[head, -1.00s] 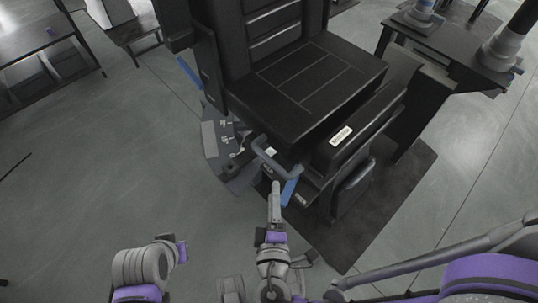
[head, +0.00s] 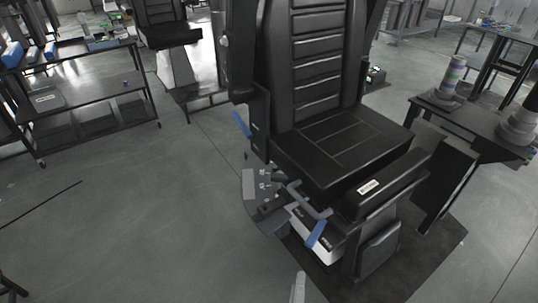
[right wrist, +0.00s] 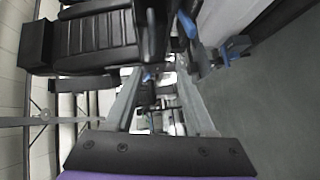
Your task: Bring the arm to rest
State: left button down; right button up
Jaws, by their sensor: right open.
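Only a grey tip of my right gripper (head: 298,288) shows, at the bottom edge of the head view. It is in front of and below the black seat (head: 340,145). In the right wrist view the two fingers of my right gripper (right wrist: 162,88) are spread apart, and no held object shows between them. My left gripper is not in view.
The seat has a grey handle (head: 309,200) and blue levers at its front, above a dark mat (head: 440,243). A dark table (head: 488,138) with cylindrical parts stands at right. A shelved bench (head: 85,88) stands at left.

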jog(key=s+d+f+m+g+h, duration=0.1)
jog(key=s+d+f+m+g, duration=0.2)
jog(key=d+f+m+g, duration=0.75)
pick_arm(q)
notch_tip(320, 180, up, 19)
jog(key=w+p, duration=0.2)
jog(key=p, duration=1.4)
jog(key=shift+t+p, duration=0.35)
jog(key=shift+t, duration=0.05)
pick_arm(e)
notch_tip(320, 180, up, 23)
jog(key=s+m+y, duration=0.1)
jog(key=m+y, duration=0.2)
jog(key=shift+d+r+m+y, duration=0.15)
jog(key=shift+d+m+y, duration=0.2)
jog(key=shift+d+y, duration=0.1)
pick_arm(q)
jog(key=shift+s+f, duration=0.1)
pick_arm(e)
jog(key=shift+s, duration=0.1)
